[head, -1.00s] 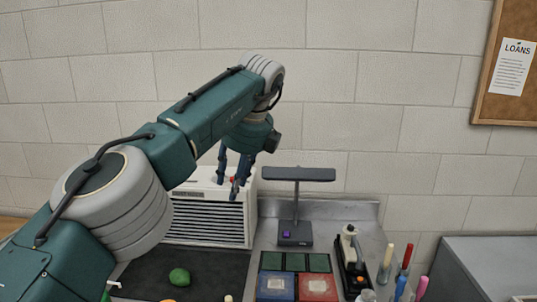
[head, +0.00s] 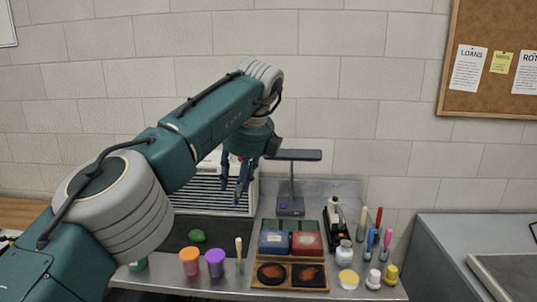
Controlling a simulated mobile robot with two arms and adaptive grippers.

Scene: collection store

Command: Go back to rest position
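My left arm comes in from the left, teal with grey joints. Its gripper (head: 232,186) hangs down above the back of the counter, in front of a white slatted unit (head: 210,196). Its dark fingers are apart and I see nothing held between them. My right gripper is not in view.
A dark lamp-like stand (head: 291,205) is right of the gripper. In front are a green lump on a dark mat (head: 185,240), orange (head: 190,262) and purple (head: 215,264) cups, blue and red boxes (head: 306,243), a wooden tray (head: 290,288) and several bottles and markers. A corkboard (head: 470,30) hangs right.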

